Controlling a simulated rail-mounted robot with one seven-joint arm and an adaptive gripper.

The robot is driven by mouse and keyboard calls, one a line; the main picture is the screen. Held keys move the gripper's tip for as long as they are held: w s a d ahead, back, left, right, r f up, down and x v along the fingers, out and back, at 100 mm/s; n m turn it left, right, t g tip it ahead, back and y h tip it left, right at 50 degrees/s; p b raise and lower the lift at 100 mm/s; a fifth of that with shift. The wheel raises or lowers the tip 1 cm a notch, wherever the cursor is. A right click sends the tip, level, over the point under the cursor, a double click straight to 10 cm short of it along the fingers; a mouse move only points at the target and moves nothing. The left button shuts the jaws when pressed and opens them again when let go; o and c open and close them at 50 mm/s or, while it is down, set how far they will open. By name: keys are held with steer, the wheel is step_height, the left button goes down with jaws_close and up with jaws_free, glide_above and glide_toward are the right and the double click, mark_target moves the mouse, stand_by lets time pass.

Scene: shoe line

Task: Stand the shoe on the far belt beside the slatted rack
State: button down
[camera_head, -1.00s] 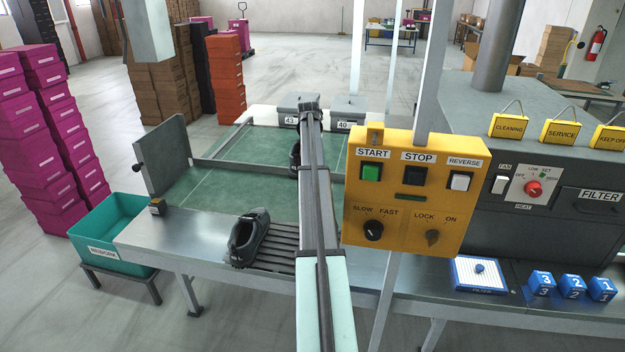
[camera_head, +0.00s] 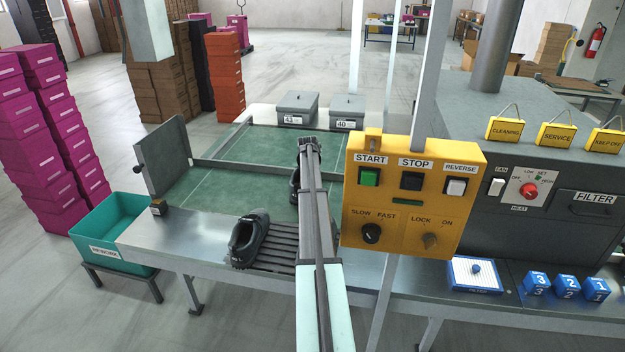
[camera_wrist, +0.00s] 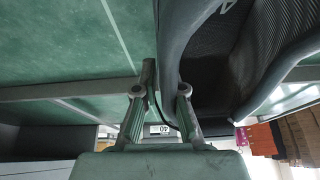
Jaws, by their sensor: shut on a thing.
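In the wrist view my gripper (camera_wrist: 160,92) is shut on the wall of a dark shoe (camera_wrist: 215,75), whose opening and ribbed inside fill the right side. The shoe shows in the head view as a black sliver (camera_head: 294,183) left of my arm, over the green belt (camera_head: 232,190); I cannot tell if it touches the belt. Another black shoe (camera_head: 248,240) stands on the slatted rack (camera_head: 278,246) at the near edge. My arm hides the rack's right part.
A metal rail (camera_head: 240,168) crosses the green surface. Grey lidded boxes 43 (camera_head: 297,104) and 40 (camera_head: 347,108) stand behind. A yellow control panel (camera_head: 412,200) is close right of my arm. An upright grey plate (camera_head: 163,158) stands at the left. The green surface left of my arm is clear.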

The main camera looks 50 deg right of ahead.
steer(key=shift+f, duration=0.3)
steer(key=c, duration=1.3)
jaws_free()
steer(key=shift+o, duration=0.2)
steer(key=shift+r, duration=0.35)
steer(key=b+v, duration=0.2)
steer(key=v, duration=1)
